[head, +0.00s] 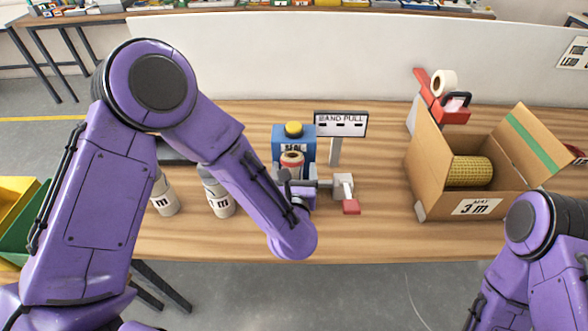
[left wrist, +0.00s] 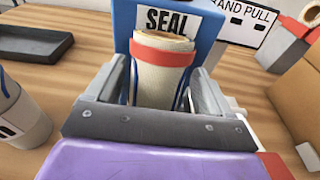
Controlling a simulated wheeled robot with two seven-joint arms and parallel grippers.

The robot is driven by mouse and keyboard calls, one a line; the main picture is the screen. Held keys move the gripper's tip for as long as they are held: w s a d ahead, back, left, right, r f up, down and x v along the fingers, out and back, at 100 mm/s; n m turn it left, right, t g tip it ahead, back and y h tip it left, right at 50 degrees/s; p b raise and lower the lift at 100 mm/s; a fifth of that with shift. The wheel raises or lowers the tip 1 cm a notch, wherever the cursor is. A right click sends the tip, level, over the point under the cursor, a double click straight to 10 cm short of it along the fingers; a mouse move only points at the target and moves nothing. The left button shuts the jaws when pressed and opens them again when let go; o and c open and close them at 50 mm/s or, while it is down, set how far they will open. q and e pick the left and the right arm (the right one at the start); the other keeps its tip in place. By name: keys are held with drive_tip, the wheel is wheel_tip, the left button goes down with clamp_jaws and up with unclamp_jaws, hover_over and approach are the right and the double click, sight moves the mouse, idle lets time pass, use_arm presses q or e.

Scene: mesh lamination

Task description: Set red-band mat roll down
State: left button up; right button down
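The red-band mat roll (left wrist: 162,75) is an off-white upright cylinder with a red band near its top, in front of the blue SEAL device (left wrist: 208,20). In the head view the roll (head: 291,160) shows only its top. My left gripper (left wrist: 160,95) has one finger on each side of the roll and appears closed on it. The roll's lower end is hidden behind the gripper, so I cannot tell whether it touches anything below. The blue device (head: 294,143) has a yellow button on top. My right gripper is out of view.
Two pale rolls (head: 164,194) (head: 219,197) stand left on the wooden table (head: 370,235). A BAND PULL sign (head: 341,124) and a lever with a red end (head: 351,206) are right of the device. An open cardboard box (head: 430,180) holds a yellow roll (head: 472,171).

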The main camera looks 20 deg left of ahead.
use_arm(q)
drive_tip(key=shift+w+r, duration=0.1)
drive_tip(key=shift+r, duration=0.05)
drive_tip(key=b+v, duration=0.3)
drive_tip(key=v, duration=0.9)
